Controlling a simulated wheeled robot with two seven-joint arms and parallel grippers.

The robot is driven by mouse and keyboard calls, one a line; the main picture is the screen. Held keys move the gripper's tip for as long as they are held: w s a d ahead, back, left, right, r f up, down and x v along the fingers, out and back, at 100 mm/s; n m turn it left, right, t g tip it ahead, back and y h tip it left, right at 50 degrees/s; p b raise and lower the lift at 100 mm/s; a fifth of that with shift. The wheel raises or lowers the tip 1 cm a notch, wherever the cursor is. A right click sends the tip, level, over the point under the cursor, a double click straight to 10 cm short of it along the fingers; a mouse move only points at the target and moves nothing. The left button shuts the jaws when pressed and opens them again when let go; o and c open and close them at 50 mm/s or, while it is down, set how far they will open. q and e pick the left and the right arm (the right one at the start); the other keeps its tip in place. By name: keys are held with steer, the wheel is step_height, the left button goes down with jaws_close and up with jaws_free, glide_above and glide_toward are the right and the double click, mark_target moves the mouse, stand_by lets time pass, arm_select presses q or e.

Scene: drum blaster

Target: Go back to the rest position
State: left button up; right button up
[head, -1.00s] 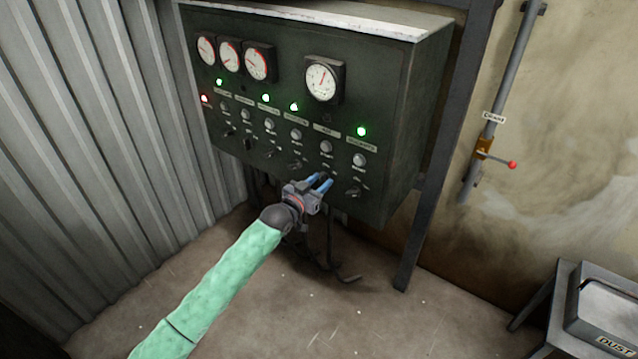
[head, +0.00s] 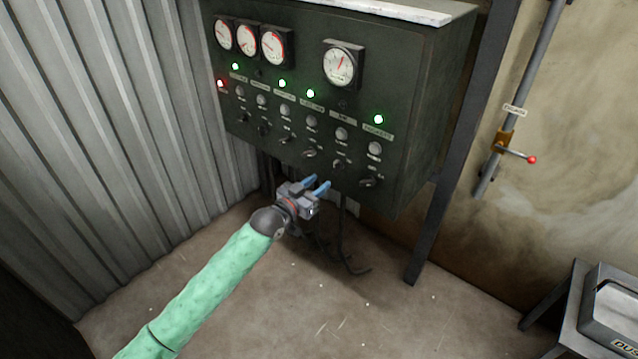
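My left gripper (head: 316,184) is in front of and just below the lower edge of a dark green control panel (head: 420,110). Its two blue fingers are apart with nothing between them, and it appears clear of the knobs. My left arm in its green sleeve comes in from the lower left. The panel has a row of dark rotary knobs (head: 310,153) along its bottom, with pale buttons (head: 341,134) above them. One red lamp (head: 221,84) at the left and several green lamps (head: 378,119) are lit. My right gripper is not in view.
Gauges (head: 343,66) sit on the panel's upper part. A dark post (head: 462,140) supports it at right. A pipe with a red-tipped valve lever (head: 516,152) runs down the wall. A grey dust box (head: 612,310) stands at lower right. Corrugated metal (head: 110,140) closes the left. The floor between is open.

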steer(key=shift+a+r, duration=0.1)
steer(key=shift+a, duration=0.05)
arm_select(q)
step_height(320, 180, down, 5)
steer(key=g+y, duration=0.3)
steer(key=s+a+r+n+g+y, duration=0.1)
steer(key=s+a+g+y, duration=0.45)
steer(key=s, duration=1.15)
steer(key=s+a+f+n+g, duration=0.1)
steer(key=s+f, duration=0.3)
steer(key=s, duration=0.6)
steer(key=s+a+f+n+g, duration=0.1)
steer(key=s+f, duration=0.3)
steer(key=s, duration=0.6)
steer(key=s+a+f+n+g+p, duration=0.1)
steer(key=s+f, duration=0.4)
steer(key=s, duration=0.5)
steer(key=shift+a+n+g, duration=0.3)
steer(key=shift+a+g, duration=0.1)
steer(key=shift+g, duration=0.05)
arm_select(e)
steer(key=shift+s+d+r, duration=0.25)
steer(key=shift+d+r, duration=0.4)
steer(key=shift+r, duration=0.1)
